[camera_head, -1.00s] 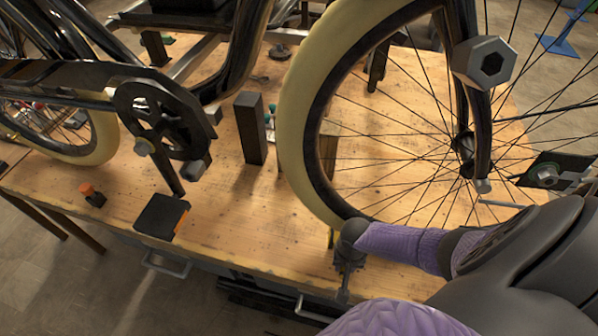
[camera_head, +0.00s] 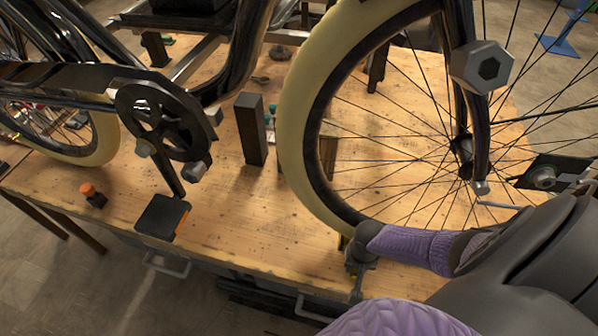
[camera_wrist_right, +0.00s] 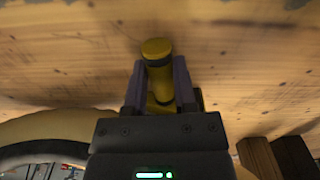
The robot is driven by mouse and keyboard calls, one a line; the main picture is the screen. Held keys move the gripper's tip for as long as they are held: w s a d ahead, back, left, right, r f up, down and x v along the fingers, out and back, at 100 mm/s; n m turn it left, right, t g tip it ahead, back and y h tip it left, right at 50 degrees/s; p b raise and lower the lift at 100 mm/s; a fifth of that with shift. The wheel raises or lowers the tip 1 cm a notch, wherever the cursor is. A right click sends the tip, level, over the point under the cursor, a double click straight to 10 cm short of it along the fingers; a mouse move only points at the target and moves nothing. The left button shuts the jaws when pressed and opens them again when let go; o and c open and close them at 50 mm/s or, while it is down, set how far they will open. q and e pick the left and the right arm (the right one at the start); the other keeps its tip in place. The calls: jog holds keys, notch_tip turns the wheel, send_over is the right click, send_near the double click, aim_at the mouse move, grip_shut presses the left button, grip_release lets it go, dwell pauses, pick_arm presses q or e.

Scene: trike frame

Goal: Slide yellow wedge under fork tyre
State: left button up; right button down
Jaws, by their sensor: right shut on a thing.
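The fork wheel's cream tyre (camera_head: 300,130) stands over the wooden bench; its lower part reaches down to my right gripper (camera_head: 357,262). In the right wrist view, my right gripper (camera_wrist_right: 160,90) is shut on the yellow wedge (camera_wrist_right: 157,52), whose rounded yellow end shows between the fingers. I cannot tell whether the wedge touches the tyre. The tyre also shows at the lower left of the wrist view (camera_wrist_right: 45,122). My left gripper is not in view.
A dark upright block (camera_head: 250,130) stands on the bench (camera_head: 240,215) left of the tyre. The pedal crank (camera_head: 165,120) hangs above. The bench's front edge is close to my gripper.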

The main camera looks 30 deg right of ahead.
jog(key=shift+s+d, duration=0.45)
jog(key=shift+d, duration=0.05)
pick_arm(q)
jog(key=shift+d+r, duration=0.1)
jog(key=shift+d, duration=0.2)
pick_arm(e)
jog(key=shift+s+d, duration=0.1)
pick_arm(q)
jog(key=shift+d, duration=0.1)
